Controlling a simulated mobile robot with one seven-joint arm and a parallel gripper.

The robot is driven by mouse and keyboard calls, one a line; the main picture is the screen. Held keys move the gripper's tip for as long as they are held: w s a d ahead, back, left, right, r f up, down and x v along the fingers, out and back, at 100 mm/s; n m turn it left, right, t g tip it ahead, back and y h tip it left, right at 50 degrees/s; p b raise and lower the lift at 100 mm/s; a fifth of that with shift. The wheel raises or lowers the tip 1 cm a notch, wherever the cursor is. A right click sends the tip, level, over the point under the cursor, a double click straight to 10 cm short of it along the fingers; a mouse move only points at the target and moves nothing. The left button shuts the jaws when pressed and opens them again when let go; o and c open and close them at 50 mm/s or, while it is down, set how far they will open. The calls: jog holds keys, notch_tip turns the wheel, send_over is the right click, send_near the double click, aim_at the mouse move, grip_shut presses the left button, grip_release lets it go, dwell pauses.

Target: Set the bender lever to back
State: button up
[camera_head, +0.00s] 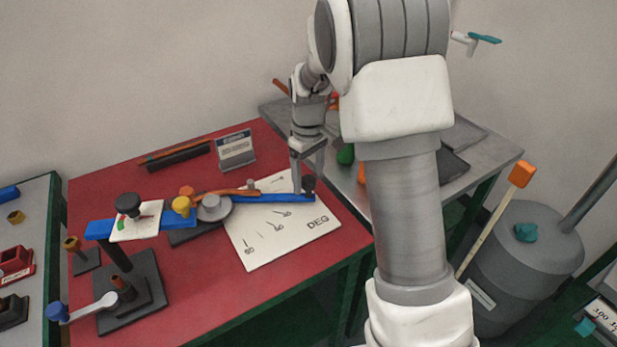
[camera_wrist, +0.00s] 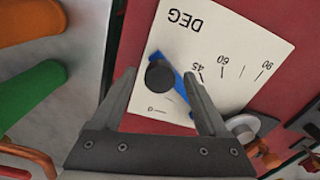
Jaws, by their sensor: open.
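The bender lever is a blue bar (camera_head: 262,198) on the red table, with a dark knob (camera_head: 308,184) at its right end. It lies across a white degree card (camera_head: 285,233) marked DEG. In the wrist view the knob (camera_wrist: 160,76) and the end of the blue bar (camera_wrist: 179,88) show between my fingers, with the bar pointing between the 0 and 45 marks. My gripper (camera_head: 308,168) points down over the knob end; it also shows in the wrist view (camera_wrist: 159,72). Its two fingers are apart, one on each side of the knob. I cannot tell whether either finger touches it.
The grey bender hub (camera_head: 214,208) and an orange-brown rod (camera_head: 245,192) sit left of the knob. A small sign (camera_head: 235,150) stands behind. A grey table (camera_head: 470,165) with several items is at the right. A crank stand (camera_head: 130,295) occupies the front left.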

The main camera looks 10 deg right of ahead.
grip_shut()
dwell(0.4)
dwell(1.0)
